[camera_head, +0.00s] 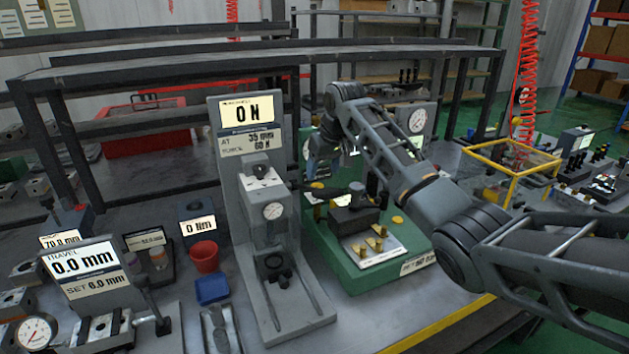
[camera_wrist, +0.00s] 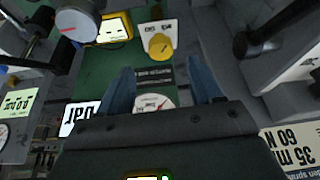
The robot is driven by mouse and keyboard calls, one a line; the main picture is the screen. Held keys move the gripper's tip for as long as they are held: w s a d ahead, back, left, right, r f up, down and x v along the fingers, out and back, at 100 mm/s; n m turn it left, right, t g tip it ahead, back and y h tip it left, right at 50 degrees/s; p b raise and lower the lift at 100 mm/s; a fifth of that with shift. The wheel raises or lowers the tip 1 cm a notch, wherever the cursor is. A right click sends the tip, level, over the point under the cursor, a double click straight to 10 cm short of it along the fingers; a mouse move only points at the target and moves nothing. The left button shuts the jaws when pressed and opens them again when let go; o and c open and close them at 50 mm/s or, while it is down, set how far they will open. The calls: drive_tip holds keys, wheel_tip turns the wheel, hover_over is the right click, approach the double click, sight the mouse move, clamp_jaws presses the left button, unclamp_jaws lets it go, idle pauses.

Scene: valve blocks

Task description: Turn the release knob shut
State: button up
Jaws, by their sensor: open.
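My gripper (camera_wrist: 162,82) is open, with its two blue fingers apart and nothing held between them. In the wrist view a yellow knob (camera_wrist: 160,47) on a pale plate lies beyond the fingertips, apart from them; it looks like the release knob, but its label is not readable. In the head view my arm reaches over the green valve block (camera_head: 372,277), and my gripper (camera_head: 318,158) is partly hidden behind the arm at the block's back left. Whether the knob is open or shut cannot be told.
A grey press stand (camera_head: 250,115) with an "0 N" display stands just left of my arm. A dark lever (camera_head: 352,192) and brass fittings (camera_head: 377,243) sit on the green block. A yellow frame (camera_head: 512,172) stands to the right. A round dial (camera_wrist: 155,103) shows between my fingers.

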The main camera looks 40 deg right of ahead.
sight(318, 186)
drive_tip(key=x, duration=0.6)
drive_tip(key=shift+w+f+p, duration=0.15)
drive_tip(key=shift+f+p, duration=0.05)
drive_tip(key=shift+p, duration=0.2)
drive_tip(key=shift+c, duration=0.3)
drive_tip(key=c, duration=1)
